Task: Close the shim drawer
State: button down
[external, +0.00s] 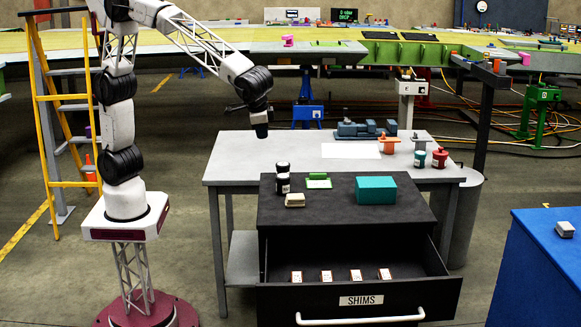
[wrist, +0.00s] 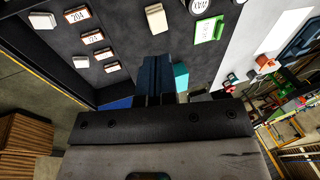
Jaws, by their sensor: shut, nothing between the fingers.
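The shim drawer (external: 290,302) is pulled out from the black cabinet (external: 280,208); its front carries a "SHIMS" label (external: 361,300) and a white bar handle (external: 360,318). Several small white-and-orange shim boxes (external: 326,275) lie inside. The wrist view shows the open drawer at upper left, with labelled boxes (wrist: 77,14) in it. My gripper (external: 260,131) is shut and empty, pointing down, high above the cabinet's back left and well away from the handle. Its dark blue fingers (wrist: 154,72) are together in the wrist view.
On the cabinet top are a teal box (external: 376,190), a green item (external: 318,181), a beige block (external: 295,200) and dark jars (external: 283,180). Behind stands a grey table (external: 235,165). A blue cabinet (external: 540,270) is at right; a yellow ladder (external: 45,120) is at left.

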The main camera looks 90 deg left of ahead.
jog(key=w+d+f, duration=0.2)
jog(key=d, duration=0.5)
jog(key=w+d+f, duration=0.2)
jog(key=d, duration=0.4)
jog(key=t+y, duration=0.2)
send_over(269, 298)
notch_tip(269, 298, down, 14)
jog(key=r, duration=0.1)
jog(key=s+d+f, duration=0.2)
jog(key=d+f, duration=0.2)
jog(key=d, duration=0.1)
jog(key=s+d+f+t, duration=0.1)
jog(key=s+d+f, duration=0.2)
jog(key=d, duration=0.3)
jog(key=shift+s+f+n+y, duration=0.25)
jog(key=shift+f+n+y, duration=0.15)
jog(key=shift+f, duration=0.2)
jog(key=shift+a+f, duration=0.1)
jog(key=x, duration=0.3)
jog(key=a+x, duration=0.1)
jog(key=x, duration=0.3)
jog(key=r+x, duration=0.1)
jog(key=x, duration=0.3)
jog(key=shift+a, duration=1.2)
jog(key=shift+a, duration=0.15)
